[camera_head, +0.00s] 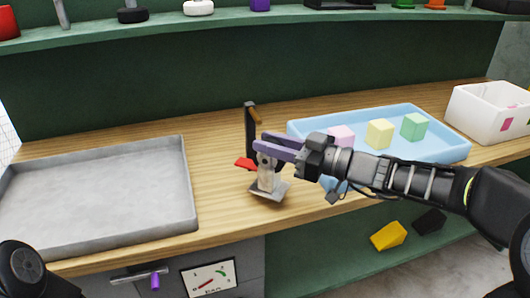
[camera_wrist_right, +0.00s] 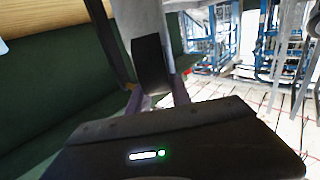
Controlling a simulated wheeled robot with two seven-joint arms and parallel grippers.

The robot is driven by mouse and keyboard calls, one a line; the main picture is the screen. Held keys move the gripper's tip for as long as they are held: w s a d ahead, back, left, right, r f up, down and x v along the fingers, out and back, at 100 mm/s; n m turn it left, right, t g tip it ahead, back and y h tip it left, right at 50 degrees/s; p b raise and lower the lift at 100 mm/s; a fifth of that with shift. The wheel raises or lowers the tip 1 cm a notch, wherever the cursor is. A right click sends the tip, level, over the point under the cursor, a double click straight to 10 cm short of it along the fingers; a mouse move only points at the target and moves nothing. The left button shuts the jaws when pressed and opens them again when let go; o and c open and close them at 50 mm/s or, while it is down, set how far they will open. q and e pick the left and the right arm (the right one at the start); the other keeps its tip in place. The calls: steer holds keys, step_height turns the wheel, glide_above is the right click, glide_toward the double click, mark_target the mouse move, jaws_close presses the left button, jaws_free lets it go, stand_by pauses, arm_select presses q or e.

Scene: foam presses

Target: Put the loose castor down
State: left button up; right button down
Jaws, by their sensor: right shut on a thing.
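My right gripper (camera_head: 262,150), with purple fingers, reaches in from the right over the wooden bench (camera_head: 222,205). It is shut on the loose castor, a pale upright piece with a flat grey plate (camera_head: 270,191) at its lower end. The plate is near the bench's front edge; I cannot tell whether it touches the wood. In the right wrist view the purple fingers (camera_wrist_right: 160,98) flank a dark part, with a pale grey part (camera_wrist_right: 142,18) beyond. My left gripper is not in view.
A black upright clamp (camera_head: 250,130) with a brown handle and a red part (camera_head: 245,163) stands just behind the castor. A grey tray (camera_head: 100,231) lies left, a blue tray (camera_head: 456,151) with foam blocks right, beside a white bin (camera_head: 470,115).

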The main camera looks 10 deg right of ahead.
mark_target(265, 155)
steer(key=shift+r, duration=0.1)
steer(key=shift+w+a, duration=0.2)
steer(key=shift+a, duration=0.1)
steer(key=f, duration=0.3)
steer(key=shift+w+a+p, duration=0.15)
steer(key=shift+w+p, duration=0.1)
steer(key=shift+p, duration=0.1)
steer(key=shift+f, duration=0.3)
steer(key=shift+f, duration=0.1)
steer(key=c, duration=1.2)
jaws_free()
steer(key=shift+o, duration=0.2)
